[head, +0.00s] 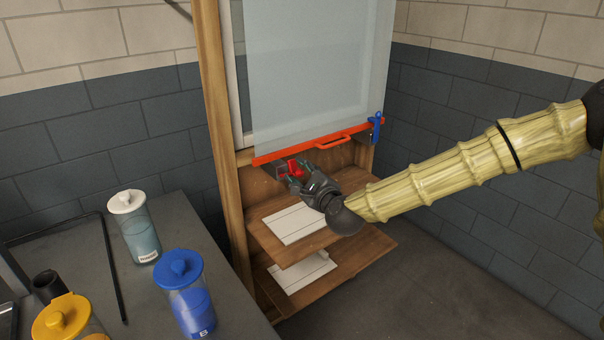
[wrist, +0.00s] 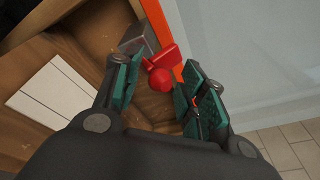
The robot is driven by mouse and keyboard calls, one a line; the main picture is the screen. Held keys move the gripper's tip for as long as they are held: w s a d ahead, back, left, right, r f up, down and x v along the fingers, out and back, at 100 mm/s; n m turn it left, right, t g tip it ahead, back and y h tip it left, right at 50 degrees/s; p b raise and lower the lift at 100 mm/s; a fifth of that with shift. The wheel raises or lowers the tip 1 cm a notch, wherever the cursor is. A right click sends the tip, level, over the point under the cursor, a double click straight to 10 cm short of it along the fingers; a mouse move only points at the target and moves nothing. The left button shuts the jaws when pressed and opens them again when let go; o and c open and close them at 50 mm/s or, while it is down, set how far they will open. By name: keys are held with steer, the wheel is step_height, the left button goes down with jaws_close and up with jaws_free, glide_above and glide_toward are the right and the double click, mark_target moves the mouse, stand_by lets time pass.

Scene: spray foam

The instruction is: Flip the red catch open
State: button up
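The red catch (head: 294,168) sits just below the left part of the orange bottom rail (head: 270,155) of a translucent panel. In the wrist view the red catch (wrist: 162,72) has a rounded knob and a flat tab, beside a grey metal block (wrist: 138,38). My gripper (head: 290,178) reaches in from the right, close to the catch. In the wrist view my gripper (wrist: 155,88) is open, with the knob between its green-padded fingers near the tips. A gap shows on the left of the knob; I cannot tell whether the right finger touches it.
A blue catch (head: 376,126) is at the rail's right end, and an orange handle (head: 333,141) is on the rail. Wooden shelves (head: 350,245) with white boards lie below. A dark table (head: 185,225) at left holds white-, blue- and yellow-lidded containers.

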steer(key=v, duration=1.2)
steer(key=shift+a+f, duration=0.1)
steer(key=s+f+n+g+h, duration=0.1)
steer(key=s+f+n+g, duration=0.2)
steer(key=s+f, duration=0.5)
steer(key=s+d+f+n+g, duration=0.1)
steer(key=s+f+n+g, duration=0.2)
steer(key=f, duration=1)
steer(key=s+f+n+g+h, duration=0.15)
steer(key=s+f+n, duration=0.35)
steer(key=f, duration=0.5)
steer(key=s+d+f+n+g+h, duration=0.1)
steer(key=s+d+f+n+g, duration=0.1)
steer(key=s+d+f, duration=0.3)
steer(key=s+d+f+n+g+h, duration=0.2)
steer(key=s+d+f+n+g, duration=0.1)
steer(key=s, duration=0.8)
steer(key=s+d+f+n+g+h, duration=0.2)
steer(key=s+d+f+n, duration=0.2)
steer(key=s+d+f, duration=0.3)
steer(key=shift+s+d+f, duration=0.15)
steer(key=shift+s+d, duration=0.85)
steer(key=shift+s, duration=0.05)
steer(key=shift+g, duration=0.25)
steer(key=shift+c, duration=0.2)
